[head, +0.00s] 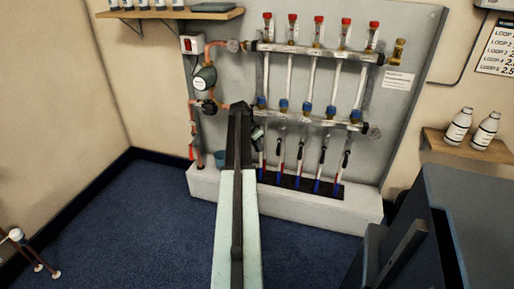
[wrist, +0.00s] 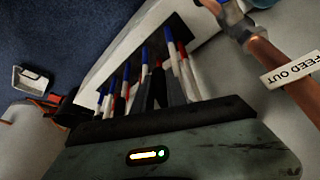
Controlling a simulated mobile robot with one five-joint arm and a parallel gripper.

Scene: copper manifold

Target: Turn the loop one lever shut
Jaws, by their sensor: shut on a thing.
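Several loop pipes drop from the lower manifold bar (head: 310,119), with dark levers such as this one (head: 323,155) on those further right. My gripper (head: 256,132) is at the left end of that row, just below the bar. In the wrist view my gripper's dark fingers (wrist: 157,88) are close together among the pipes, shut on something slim. By its place this is the loop one lever, but my gripper and arm hide most of it. Its exact angle cannot be told.
A copper pipe (wrist: 285,75) with a "FEED OUT" tag is close on the right in the wrist view. The pump (head: 204,80) is left of my arm. The white plinth (head: 310,207) runs below; a dark cabinet (head: 480,220) stands at right.

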